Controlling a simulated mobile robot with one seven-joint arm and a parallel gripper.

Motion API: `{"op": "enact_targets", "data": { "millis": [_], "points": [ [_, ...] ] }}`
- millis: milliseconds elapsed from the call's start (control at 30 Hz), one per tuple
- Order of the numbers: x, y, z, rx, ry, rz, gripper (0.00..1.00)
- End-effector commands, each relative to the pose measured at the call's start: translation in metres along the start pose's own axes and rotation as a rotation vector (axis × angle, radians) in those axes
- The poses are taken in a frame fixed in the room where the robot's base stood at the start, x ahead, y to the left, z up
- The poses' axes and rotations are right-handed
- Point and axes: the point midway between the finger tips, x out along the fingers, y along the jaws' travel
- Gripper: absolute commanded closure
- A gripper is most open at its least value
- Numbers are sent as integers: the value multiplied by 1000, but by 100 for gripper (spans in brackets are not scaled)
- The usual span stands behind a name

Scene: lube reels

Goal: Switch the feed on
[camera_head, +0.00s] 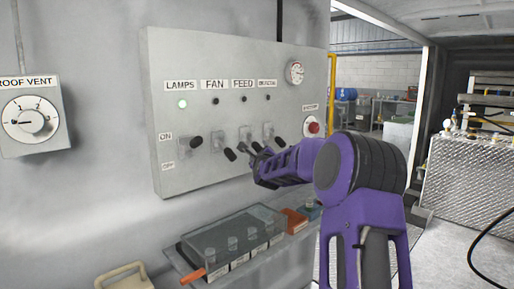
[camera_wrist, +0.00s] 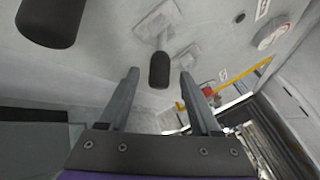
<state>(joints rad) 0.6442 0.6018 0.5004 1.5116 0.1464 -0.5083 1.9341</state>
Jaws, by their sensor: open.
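The grey control panel (camera_head: 220,70) has labelled levers under LAMPS, FAN, FEED and a fourth, hard-to-read label. The FEED label (camera_head: 243,84) has a dark indicator (camera_head: 243,101) below it. The feed lever (camera_head: 257,147) has a black handle tilted downward, like the fan lever (camera_head: 230,154). My gripper (camera_head: 257,162) is open just in front of the feed lever's area. In the wrist view a black handle (camera_wrist: 159,70), apparently the feed lever, shows between the spread fingertips; contact cannot be told. Another handle (camera_wrist: 50,20) is at upper left.
The lamps lever (camera_head: 196,142) sits higher, and its indicator (camera_head: 182,104) glows green. A red stop button (camera_head: 313,127) and a gauge (camera_head: 295,72) are at the panel's right. A shelf with a clear-covered box (camera_head: 232,243) juts out below. A yellow rail (camera_head: 332,90) stands beyond.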

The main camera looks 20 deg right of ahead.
Motion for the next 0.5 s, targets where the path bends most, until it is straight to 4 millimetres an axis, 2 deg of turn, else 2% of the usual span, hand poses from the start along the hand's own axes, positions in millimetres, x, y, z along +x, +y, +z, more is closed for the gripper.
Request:
{"op": "enact_targets", "data": {
  "millis": [200,500],
  "points": [
    [34,2,0,0,-1,1,36],
    [59,0,0,1,0,1,36]
  ]
}}
